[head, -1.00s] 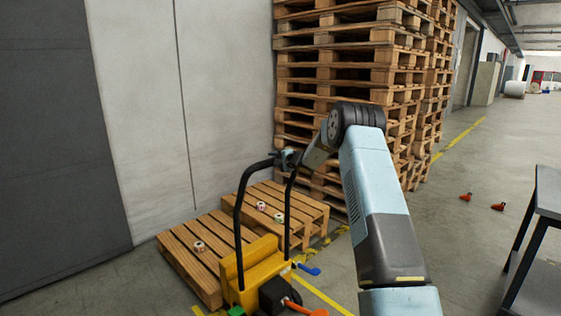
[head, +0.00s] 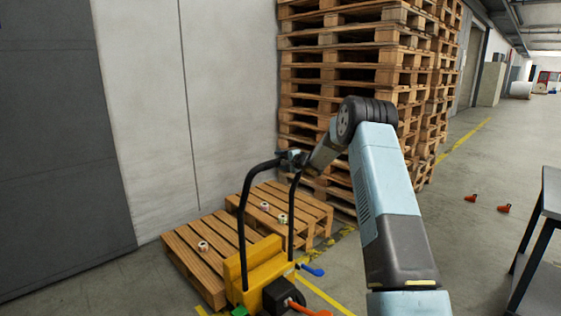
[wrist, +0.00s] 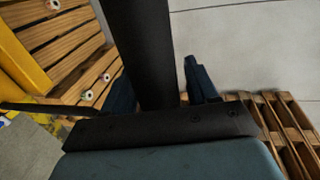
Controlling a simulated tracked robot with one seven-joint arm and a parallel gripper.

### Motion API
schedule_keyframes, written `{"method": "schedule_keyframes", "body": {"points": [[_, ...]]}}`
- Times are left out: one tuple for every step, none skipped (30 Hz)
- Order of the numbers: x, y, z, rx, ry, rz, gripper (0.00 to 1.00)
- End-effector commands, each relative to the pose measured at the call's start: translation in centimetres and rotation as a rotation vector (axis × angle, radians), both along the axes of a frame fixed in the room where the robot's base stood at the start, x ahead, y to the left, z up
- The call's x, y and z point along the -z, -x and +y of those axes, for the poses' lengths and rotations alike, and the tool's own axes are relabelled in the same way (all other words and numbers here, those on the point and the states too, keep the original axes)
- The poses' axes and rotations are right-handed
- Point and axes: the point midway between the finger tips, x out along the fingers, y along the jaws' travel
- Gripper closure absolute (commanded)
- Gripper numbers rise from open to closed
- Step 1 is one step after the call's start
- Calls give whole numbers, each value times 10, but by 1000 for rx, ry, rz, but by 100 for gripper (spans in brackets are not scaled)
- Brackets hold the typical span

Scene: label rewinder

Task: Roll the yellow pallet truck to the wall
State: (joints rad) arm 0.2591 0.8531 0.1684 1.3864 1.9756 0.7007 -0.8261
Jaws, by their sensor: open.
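The yellow pallet truck (head: 262,270) stands at bottom centre in the head view, with a black hoop-shaped handle rising from it. Its yellow body also shows at the left edge of the wrist view (wrist: 22,58). Its forks cannot be made out. My gripper (head: 292,157) is at the top right of the handle. In the wrist view, my gripper (wrist: 161,82) is open, with one finger on each side of the black handle bar (wrist: 143,40). Contact cannot be told. The pale wall (head: 230,100) rises behind the truck and pallets.
Two low wooden pallets (head: 190,262) with small rolls lie between truck and wall. A tall pallet stack (head: 350,60) stands behind my arm. Orange objects (head: 471,198) lie on the floor at right, near a dark table (head: 551,190). Open floor extends along the yellow line.

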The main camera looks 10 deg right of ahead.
Motion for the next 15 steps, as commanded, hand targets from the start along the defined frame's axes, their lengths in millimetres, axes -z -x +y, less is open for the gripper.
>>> {"method": "schedule_keyframes", "body": {"points": [[-2,8,-5,1,0,1,42],[-4,13,-8,2,0,1,42],[-5,19,-12,2,0,1,42],[-7,24,-16,2,-1,0,42],[-8,30,-19,2,-1,0,42],[-10,36,-23,3,0,0,42],[-10,41,-26,2,-1,0,42],[-12,46,-29,2,-1,-1,42],[-14,53,-33,2,-1,-1,42],[-14,57,-36,3,-1,-1,42],[-15,62,-38,3,0,0,42],[-17,67,-41,2,1,-2,42],[-18,71,-43,1,0,-1,42],[-18,75,-45,1,0,-1,42],[-19,79,-48,1,0,-1,42]]}}
